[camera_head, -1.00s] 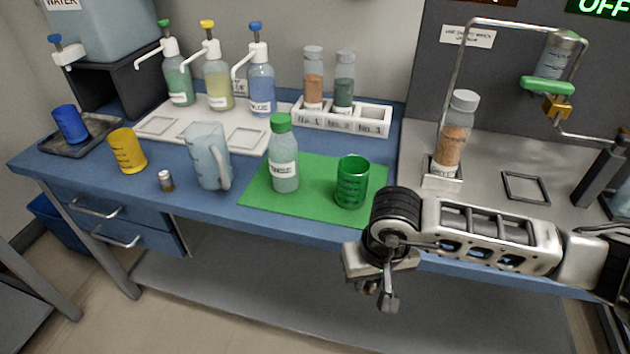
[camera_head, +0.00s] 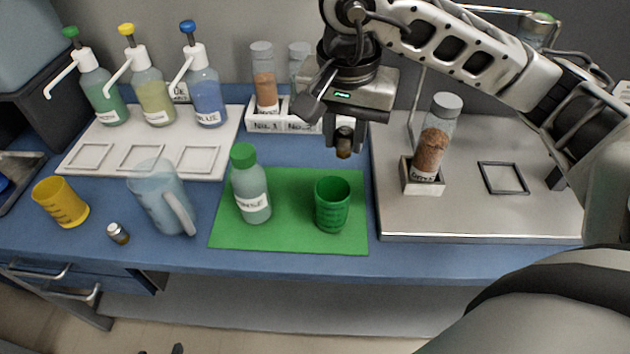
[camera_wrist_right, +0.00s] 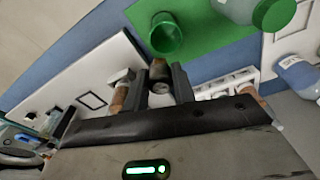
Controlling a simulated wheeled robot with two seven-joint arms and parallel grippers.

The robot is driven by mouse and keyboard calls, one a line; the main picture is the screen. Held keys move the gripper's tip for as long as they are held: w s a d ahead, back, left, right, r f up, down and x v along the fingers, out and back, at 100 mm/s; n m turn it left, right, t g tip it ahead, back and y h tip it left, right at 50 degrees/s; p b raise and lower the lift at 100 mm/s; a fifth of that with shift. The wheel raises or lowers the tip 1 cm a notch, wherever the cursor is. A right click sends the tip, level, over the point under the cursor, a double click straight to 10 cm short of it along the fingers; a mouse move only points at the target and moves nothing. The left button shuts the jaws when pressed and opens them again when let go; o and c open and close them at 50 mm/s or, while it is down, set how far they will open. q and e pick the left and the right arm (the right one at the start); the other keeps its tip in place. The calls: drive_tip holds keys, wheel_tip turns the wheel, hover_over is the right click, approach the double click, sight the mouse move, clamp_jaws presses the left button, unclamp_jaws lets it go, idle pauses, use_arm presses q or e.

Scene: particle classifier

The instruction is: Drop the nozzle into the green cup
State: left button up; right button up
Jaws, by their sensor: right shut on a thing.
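The green cup (camera_head: 332,208) stands upright on the green mat, its mouth open. It also shows in the right wrist view (camera_wrist_right: 166,36). My right gripper (camera_head: 345,139) points down behind and above the cup, near the mat's far right corner. It is shut on the small brownish nozzle (camera_head: 344,149), whose end sticks out below the fingers. In the right wrist view the nozzle (camera_wrist_right: 159,70) shows between the fingertips, apart from the cup. Small dark shapes at the bottom edge of the head view may be my left gripper; too little shows to tell.
A green-capped rinse bottle (camera_head: 251,190) stands left of the cup on the green mat (camera_head: 290,238). A clear jug (camera_head: 158,200), a yellow cup (camera_head: 62,203) and a small jar (camera_head: 118,233) stand further left. A capped sample bottle (camera_head: 433,140) stands on the right.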

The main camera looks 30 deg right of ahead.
sight(343, 158)
drive_tip(key=shift+w+f, duration=0.15)
drive_tip(key=shift+f, duration=0.25)
drive_tip(key=f+b, duration=0.3)
drive_tip(key=f, duration=0.1)
drive_tip(key=shift+s, duration=0.3)
drive_tip(key=shift+f+b, duration=0.35)
drive_tip(key=shift+f, duration=0.25)
use_arm(q)
drive_tip(key=shift+s+d+f, duration=0.2)
drive_tip(key=shift+s+f, duration=0.05)
drive_tip(key=shift+f, duration=0.25)
drive_tip(key=shift+s+d+f, duration=0.15)
drive_tip(key=shift+s+f, duration=0.05)
drive_tip(key=shift+f, duration=0.25)
use_arm(e)
drive_tip(key=o, duration=1.1)
drive_tip(key=shift+c, duration=0.2)
